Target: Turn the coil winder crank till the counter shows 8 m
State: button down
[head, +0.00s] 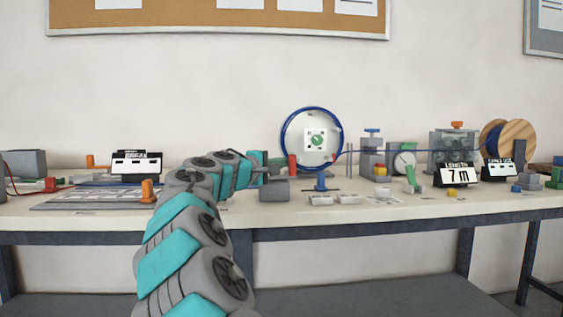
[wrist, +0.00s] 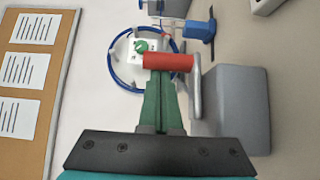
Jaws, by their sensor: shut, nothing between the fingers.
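The length counter (head: 458,177) reads 7 m at the right of the bench. The winder's white disc with a blue ring (head: 311,138) stands upright mid-bench, and also shows in the wrist view (wrist: 120,60). The red crank handle (head: 292,165) is just right of my gripper (head: 262,168). In the wrist view the red handle (wrist: 168,62) lies across the tips of my green fingers (wrist: 158,76), joined to a grey crank arm (wrist: 196,85). My fingers are shut with nothing between them. I cannot tell whether they touch the handle.
A grey block (wrist: 243,108) stands beside the crank arm. A blue line (head: 400,149) runs right to a wooden spool (head: 516,140). Small grey blocks (head: 320,200) and a yellow knob (head: 451,192) lie near the front edge. An orange knob (head: 147,190) stands left of my arm.

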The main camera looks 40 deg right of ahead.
jog(key=shift+s+r+m+g+p, duration=0.1)
jog(key=shift+m+g+p, duration=0.5)
jog(key=shift+g, duration=0.5)
jog(key=shift+s+a, duration=0.1)
jog(key=shift+a, duration=0.05)
dwell(1.5)
